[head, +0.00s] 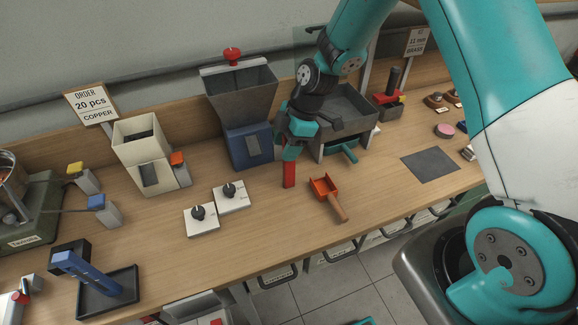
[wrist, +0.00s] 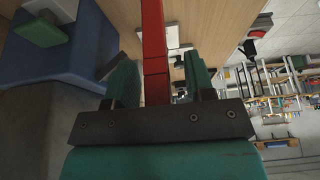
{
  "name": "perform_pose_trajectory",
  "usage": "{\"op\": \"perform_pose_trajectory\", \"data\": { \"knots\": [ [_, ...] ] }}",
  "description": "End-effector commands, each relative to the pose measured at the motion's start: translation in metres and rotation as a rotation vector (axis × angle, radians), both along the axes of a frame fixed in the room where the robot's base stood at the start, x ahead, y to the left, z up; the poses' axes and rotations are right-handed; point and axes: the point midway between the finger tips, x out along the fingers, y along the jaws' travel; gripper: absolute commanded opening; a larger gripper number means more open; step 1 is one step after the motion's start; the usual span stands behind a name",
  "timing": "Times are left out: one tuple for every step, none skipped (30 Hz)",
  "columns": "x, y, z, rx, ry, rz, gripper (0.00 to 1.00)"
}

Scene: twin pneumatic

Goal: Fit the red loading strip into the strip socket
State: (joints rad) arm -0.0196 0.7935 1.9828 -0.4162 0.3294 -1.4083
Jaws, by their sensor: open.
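The red loading strip (head: 289,175) is upright just below my gripper (head: 290,151), over the middle of the bench. I cannot tell whether its lower end touches the bench. In the wrist view the strip (wrist: 154,45) runs between the two green fingers of my gripper (wrist: 160,82). The fingers are open, with a visible gap on the right side of the strip; contact on the left is unclear. I cannot tell for sure which fixture is the strip socket.
A blue hopper machine (head: 249,146) stands left of my gripper, a grey bin (head: 345,110) behind it. Two white dial boxes (head: 232,197) sit front left.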

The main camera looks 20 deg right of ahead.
Motion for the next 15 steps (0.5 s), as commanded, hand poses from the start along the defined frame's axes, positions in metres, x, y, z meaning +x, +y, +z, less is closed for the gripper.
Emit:
{"op": "perform_pose_trajectory", "data": {
  "knots": [
    [0.0002,-0.0001,-0.0001,0.0,-0.001,0.0,0.49],
    [0.0002,-0.0001,-0.0001,0.0,-0.001,0.0,0.49],
    [0.0002,-0.0001,-0.0001,0.0,-0.001,0.0,0.49],
    [0.0002,-0.0001,-0.0001,0.0,-0.001,0.0,0.49],
    [0.0002,-0.0001,-0.0001,0.0,-0.001,0.0,0.42],
    [0.0002,-0.0001,0.0,0.0,-0.001,0.0,0.33],
    [0.0002,-0.0001,0.0,0.0,-0.001,0.0,0.26],
    [0.0002,-0.0001,0.0,0.0,0.0,0.0,0.19],
    [0.0002,-0.0001,0.0001,0.0,0.0,0.0,0.1],
    [0.0002,-0.0001,0.0001,0.0,0.0,0.0,0.03],
    [0.0002,-0.0001,0.0001,0.0,0.0,0.0,0.0],
    [0.0002,-0.0002,0.0001,0.0,0.0,0.0,0.0],
    [0.0002,-0.0002,0.0001,0.0,0.0,0.0,0.0],
    [0.0002,-0.0002,0.0001,0.0,0.0,0.0,0.0],
    [0.0003,-0.0001,0.0005,0.0,-0.001,0.0,0.0]
  ]
}}
